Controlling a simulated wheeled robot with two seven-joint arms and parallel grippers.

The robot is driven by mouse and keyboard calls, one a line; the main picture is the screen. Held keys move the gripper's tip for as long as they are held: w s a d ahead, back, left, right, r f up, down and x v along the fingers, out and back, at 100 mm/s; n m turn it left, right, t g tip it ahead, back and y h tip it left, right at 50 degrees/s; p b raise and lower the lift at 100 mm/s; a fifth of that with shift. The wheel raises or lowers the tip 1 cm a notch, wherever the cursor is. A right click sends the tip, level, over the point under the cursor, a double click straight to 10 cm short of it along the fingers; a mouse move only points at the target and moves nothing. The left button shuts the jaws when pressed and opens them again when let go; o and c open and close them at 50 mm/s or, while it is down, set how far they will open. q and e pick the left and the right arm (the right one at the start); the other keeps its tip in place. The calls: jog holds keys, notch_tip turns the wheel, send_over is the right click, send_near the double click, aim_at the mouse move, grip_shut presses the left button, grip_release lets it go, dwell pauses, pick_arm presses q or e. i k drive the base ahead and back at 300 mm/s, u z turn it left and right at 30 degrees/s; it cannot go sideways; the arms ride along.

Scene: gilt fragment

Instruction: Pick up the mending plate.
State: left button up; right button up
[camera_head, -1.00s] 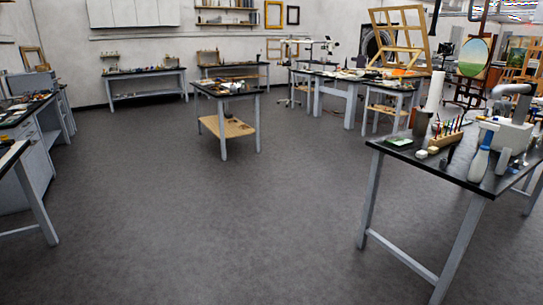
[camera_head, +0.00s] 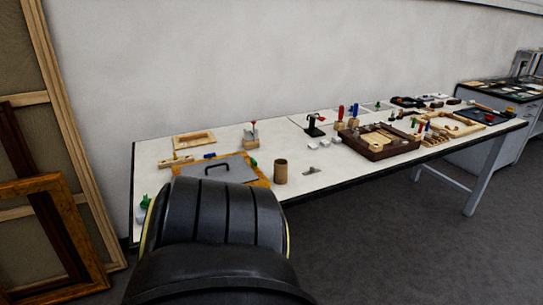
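I cannot make out the mending plate for certain. A small flat grey piece (camera_head: 311,170) lies near the front edge of the long white-topped table (camera_head: 335,182), just right of a brown cup (camera_head: 281,172). It is too small to identify. Neither of my grippers is in view.
Wooden frames (camera_head: 48,185) lean at the left. A brown tray (camera_head: 378,151) and tools cover the table's right half. Grey floor (camera_head: 400,250) is clear at the right.

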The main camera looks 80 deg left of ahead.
aim_at(312, 171)
jog(key=u, duration=2.25)
jog(key=i, duration=1.25)
